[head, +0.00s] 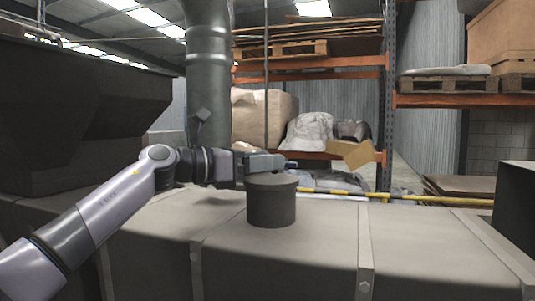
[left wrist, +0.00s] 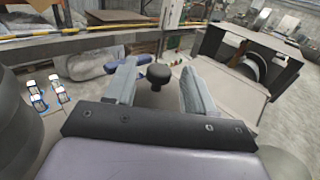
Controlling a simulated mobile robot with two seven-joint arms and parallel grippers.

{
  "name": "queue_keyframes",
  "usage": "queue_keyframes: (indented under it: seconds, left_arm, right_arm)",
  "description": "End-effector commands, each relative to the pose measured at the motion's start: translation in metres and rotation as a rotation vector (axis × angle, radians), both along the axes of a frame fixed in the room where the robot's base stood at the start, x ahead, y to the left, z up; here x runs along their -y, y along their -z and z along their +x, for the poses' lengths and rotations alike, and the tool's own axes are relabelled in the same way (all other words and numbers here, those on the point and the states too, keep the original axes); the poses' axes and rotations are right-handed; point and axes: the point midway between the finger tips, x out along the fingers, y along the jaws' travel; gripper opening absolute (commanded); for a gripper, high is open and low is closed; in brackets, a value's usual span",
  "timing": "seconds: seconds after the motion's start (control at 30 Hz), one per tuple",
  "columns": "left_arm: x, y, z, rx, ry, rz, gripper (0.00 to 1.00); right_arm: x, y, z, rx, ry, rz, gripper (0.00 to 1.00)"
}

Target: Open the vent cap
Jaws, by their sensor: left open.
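The vent cap (head: 271,205) looks like a squat dark grey cylinder with a flat lid, standing upright on a grey duct (head: 300,245) in the middle of the head view. My left gripper (head: 272,163) reaches in from the left, level, close to the top back edge of the lid. I cannot tell whether it touches. In the left wrist view, my left gripper (left wrist: 158,70) is open, its two fingers spread. A dark round knob (left wrist: 158,74) on a narrower stem shows between the fingers, with gaps on both sides. I cannot tell whether it belongs to the cap. My right gripper is out of view.
A thick vertical pipe (head: 208,80) rises behind my left arm. A dark hopper-like block (head: 70,120) stands at the left and a dark box (head: 515,210) at the right. A yellow-black bar (head: 400,197) runs behind the duct. The duct top around the cap is clear.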

Motion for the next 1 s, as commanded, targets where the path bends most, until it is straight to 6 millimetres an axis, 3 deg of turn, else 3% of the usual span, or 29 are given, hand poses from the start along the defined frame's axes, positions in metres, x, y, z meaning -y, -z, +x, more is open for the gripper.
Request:
queue_keyframes:
  seconds: [0.47, 0.63, 1.0]
  left_arm:
    - [0.0095, 0.0004, 0.0035, 0.0, 0.0, 0.0, 0.54]
    - [0.0093, 0.0004, 0.0034, 0.0, 0.0, 0.0, 0.02]
    - [0.0083, -0.0005, 0.0018, 0.038, 0.001, -0.018, 0.0]
  right_arm:
    - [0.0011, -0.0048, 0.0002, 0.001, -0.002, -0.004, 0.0]
    - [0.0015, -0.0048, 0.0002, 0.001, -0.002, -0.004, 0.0]
    - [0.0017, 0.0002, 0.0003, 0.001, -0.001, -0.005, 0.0]
